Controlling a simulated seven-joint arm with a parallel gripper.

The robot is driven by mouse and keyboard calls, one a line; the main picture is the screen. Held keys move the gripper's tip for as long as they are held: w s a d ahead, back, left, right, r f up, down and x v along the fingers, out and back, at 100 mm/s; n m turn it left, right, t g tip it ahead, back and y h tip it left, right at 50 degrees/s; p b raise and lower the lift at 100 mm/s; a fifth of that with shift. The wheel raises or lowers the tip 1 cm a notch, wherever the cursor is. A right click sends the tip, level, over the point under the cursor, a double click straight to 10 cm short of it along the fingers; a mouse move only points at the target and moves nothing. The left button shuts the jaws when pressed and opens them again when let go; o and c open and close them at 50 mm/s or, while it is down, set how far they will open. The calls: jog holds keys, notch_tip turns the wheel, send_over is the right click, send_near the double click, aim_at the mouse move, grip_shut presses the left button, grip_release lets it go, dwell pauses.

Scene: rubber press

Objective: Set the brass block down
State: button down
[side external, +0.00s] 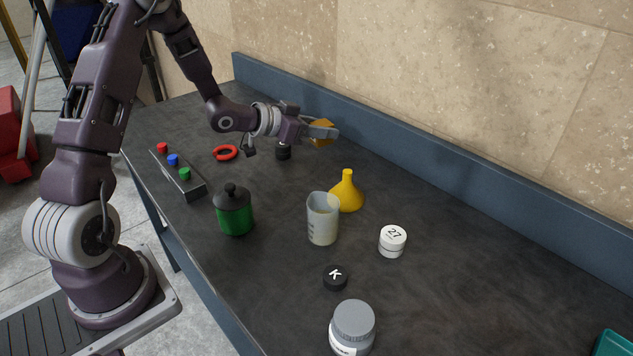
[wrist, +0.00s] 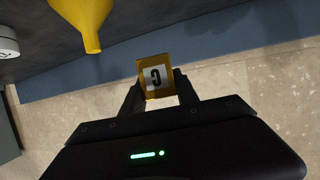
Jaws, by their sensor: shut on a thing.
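The brass block (side external: 322,126) is a small golden cube between the fingers of my gripper (side external: 330,132). In the wrist view the brass block (wrist: 144,69) shows a white label with a black letter, seen turned, perhaps a C or G. My gripper (wrist: 157,88) is shut on it, one finger on each side. In the side view the block appears above the far part of the dark table (side external: 440,290), near the blue back ledge (side external: 390,145). Its underside is hidden, and its exact height is hard to tell.
A yellow funnel (side external: 347,192), a beaker (side external: 322,220) and a black round piece (side external: 283,152) stand nearest. The right side is mostly clear.

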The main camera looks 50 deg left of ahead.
jog(key=s+d+r+m+h, duration=0.1)
jog(key=s+d+r+h, duration=0.1)
jog(key=s+d+r, duration=0.65)
jog(key=m+g+h, duration=0.9)
jog(key=m+g, duration=0.4)
jog(key=m, duration=0.2)
send_over(294, 212)
notch_tip(294, 212, down, 13)
jog(key=shift+f, duration=3.15)
jog(key=shift+f, duration=0.6)
jog(key=c, duration=0.8)
grip_release()
jog(key=shift+c, duration=0.2)
